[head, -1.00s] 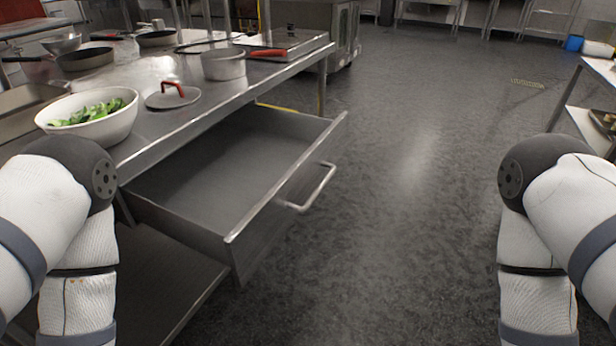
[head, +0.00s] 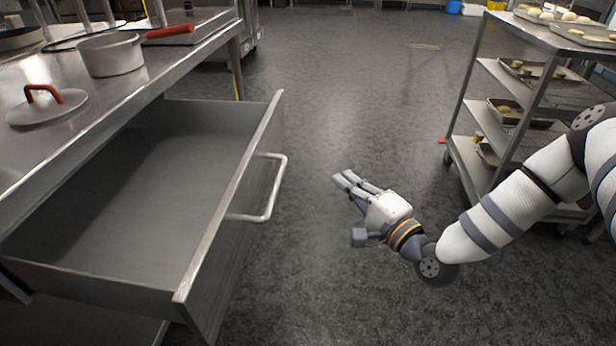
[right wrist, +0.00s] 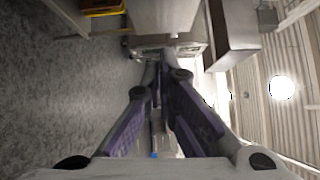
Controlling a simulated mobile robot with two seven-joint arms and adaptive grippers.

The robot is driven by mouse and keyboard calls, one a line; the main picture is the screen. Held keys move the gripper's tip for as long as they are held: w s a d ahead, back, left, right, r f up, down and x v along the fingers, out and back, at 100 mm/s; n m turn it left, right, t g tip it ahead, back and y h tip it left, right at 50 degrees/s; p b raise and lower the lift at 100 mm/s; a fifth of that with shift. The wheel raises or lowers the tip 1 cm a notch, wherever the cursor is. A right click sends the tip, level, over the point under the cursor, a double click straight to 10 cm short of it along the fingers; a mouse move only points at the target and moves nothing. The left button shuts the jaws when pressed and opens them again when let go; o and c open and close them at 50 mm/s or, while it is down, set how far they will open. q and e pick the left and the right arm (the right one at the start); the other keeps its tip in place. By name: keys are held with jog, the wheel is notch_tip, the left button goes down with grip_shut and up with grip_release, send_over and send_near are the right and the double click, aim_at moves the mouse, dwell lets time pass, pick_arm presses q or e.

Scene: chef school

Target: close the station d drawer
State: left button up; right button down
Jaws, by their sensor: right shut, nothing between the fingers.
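The steel drawer (head: 232,212) under the steel worktable stands pulled far out in the head view, and its inside looks empty. Its bar handle (head: 272,190) is on the front face, which faces right. My right gripper (head: 345,178) is to the right of the handle, apart from it, with its fingers pointing to the left and away. The fingers are shut and empty, and they also show close together in the right wrist view (right wrist: 165,70). My left gripper is not in view.
A pot (head: 112,56) and a red-handled lid (head: 46,104) sit on the worktable (head: 150,75). A wheeled rack (head: 488,75) with trays of dough stands at the right, near my right arm. The dark floor between them is clear.

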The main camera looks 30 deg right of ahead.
jog(key=w+a, duration=0.5)
jog(key=w, duration=0.3)
jog(key=shift+w+r, duration=0.15)
jog(key=shift+w, duration=0.2)
